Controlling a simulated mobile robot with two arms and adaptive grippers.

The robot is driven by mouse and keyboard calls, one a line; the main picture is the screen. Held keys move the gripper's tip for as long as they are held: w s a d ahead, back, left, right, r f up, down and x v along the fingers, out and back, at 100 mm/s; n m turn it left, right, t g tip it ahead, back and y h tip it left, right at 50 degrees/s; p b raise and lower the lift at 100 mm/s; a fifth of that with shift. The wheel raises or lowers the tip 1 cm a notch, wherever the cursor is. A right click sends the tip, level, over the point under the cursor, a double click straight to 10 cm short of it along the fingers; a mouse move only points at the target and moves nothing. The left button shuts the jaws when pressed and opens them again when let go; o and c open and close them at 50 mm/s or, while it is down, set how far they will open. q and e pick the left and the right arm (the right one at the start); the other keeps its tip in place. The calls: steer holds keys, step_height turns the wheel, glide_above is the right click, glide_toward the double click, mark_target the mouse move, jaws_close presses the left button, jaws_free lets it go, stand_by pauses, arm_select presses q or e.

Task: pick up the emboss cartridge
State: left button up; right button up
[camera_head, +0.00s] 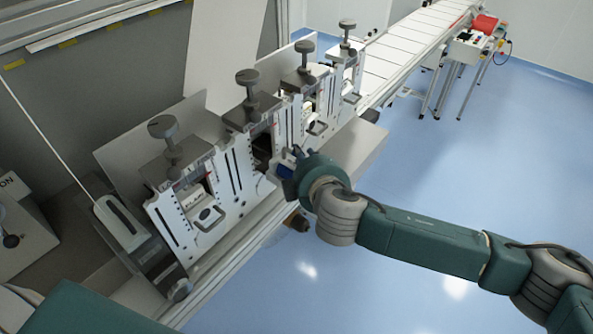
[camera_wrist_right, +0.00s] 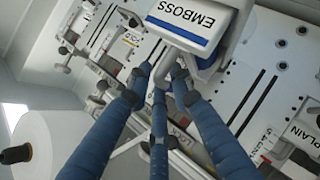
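The emboss cartridge (camera_wrist_right: 197,25) is large at the top of the right wrist view, white with a blue-edged EMBOSS label and a grey tube handle. It looks drawn out in front of the machine's frame. My right gripper (camera_wrist_right: 160,80) has its blue fingers drawn together around the handle. In the head view my right gripper (camera_head: 288,165) is at the second station from the near end, beside a dark opening. It largely hides the cartridge there; a pale part (camera_head: 271,178) shows beside the fingers. My left gripper is not in view.
A cartridge labelled PLAIN (camera_wrist_right: 300,133) sits in a neighbouring station, also seen in the head view (camera_head: 207,217). Knobbed station frames (camera_head: 304,70) line the machine. A conveyor (camera_head: 405,45) runs toward the back. The blue floor (camera_head: 480,170) to the right is open.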

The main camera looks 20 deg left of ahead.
steer(key=shift+s, duration=0.1)
jaws_close()
steer(key=shift+r, duration=0.1)
